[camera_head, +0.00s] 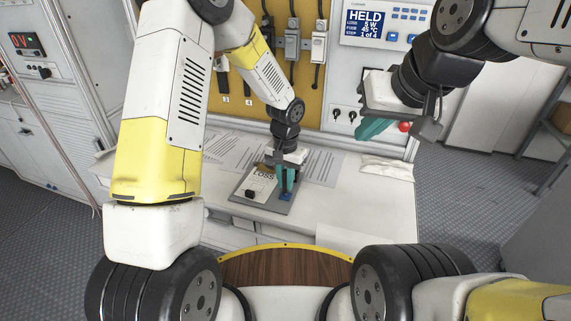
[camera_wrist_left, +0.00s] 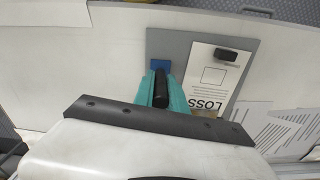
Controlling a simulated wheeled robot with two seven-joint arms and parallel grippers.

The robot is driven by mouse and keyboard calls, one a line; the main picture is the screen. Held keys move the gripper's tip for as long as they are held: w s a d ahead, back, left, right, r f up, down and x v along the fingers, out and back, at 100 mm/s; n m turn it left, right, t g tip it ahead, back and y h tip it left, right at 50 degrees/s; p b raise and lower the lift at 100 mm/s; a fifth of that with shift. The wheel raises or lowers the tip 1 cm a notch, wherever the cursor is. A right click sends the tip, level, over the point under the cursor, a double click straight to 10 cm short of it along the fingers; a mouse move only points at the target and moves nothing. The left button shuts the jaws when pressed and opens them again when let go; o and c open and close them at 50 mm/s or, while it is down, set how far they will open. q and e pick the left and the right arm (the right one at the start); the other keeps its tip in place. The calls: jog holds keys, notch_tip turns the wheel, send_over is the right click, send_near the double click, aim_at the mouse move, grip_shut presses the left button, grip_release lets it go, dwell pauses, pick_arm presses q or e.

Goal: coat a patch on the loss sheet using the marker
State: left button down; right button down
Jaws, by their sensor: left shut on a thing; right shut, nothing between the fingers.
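The loss sheet (camera_wrist_left: 205,92) is a white page headed LOSS with an empty outlined square, lying on a grey board (camera_wrist_left: 180,42). It also shows in the head view (camera_head: 264,183), partly hidden by my left gripper. My left gripper (camera_head: 288,180) is shut on the black marker (camera_wrist_left: 161,88), seen between its teal fingers in the left wrist view. The fingers are beside the sheet, over the board near a blue square (camera_wrist_left: 160,66). I cannot tell whether the marker touches the blue square. My right gripper (camera_head: 374,129) is shut and empty, raised at the right.
A small black block (camera_wrist_left: 228,57) lies on the sheet's edge. Printed papers (camera_head: 318,165) lie on the white table (camera_head: 340,205) behind the board. A panel (camera_head: 372,25) reading HELD is on the back wall. The table's right part is mostly clear.

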aim_at(285, 171)
dwell(0.5)
pick_arm(q)
jog(key=shift+r, duration=3.45)
